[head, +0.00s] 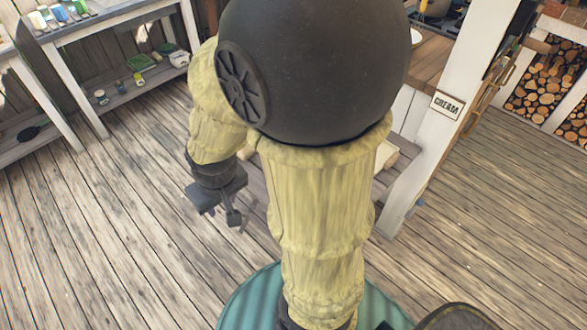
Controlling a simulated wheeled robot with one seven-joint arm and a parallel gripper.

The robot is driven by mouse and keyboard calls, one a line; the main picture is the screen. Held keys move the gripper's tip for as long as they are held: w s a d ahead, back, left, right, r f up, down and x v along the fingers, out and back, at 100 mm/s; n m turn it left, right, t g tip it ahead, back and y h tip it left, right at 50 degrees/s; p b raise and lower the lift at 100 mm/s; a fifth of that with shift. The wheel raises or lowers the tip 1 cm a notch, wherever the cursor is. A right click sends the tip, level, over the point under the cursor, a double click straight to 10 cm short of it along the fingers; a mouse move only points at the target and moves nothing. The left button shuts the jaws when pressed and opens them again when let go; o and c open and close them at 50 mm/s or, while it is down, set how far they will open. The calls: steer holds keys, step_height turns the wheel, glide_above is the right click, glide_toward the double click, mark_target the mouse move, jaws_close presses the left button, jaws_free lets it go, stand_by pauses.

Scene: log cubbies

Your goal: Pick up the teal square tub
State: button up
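I cannot make out a teal square tub with certainty. Several small blue, green and white containers (58,14) stand on the top of the shelf unit at the upper left, too small to tell apart. My gripper (222,214) hangs beside my arm, above the plank floor, pointing down. Its two dark fingers look apart, with nothing seen between them. It is well away from the shelves. My arm hides much of the middle of the view.
A white-framed shelf unit (72,87) stands at the upper left, with a green tray (140,62) and small jars on its lower board. Stacked logs (545,88) fill cubbies at the far right. Plank floor (110,220) is clear at left.

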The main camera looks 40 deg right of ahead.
steer(key=shift+w, duration=0.25)
steer(key=shift+s, duration=0.1)
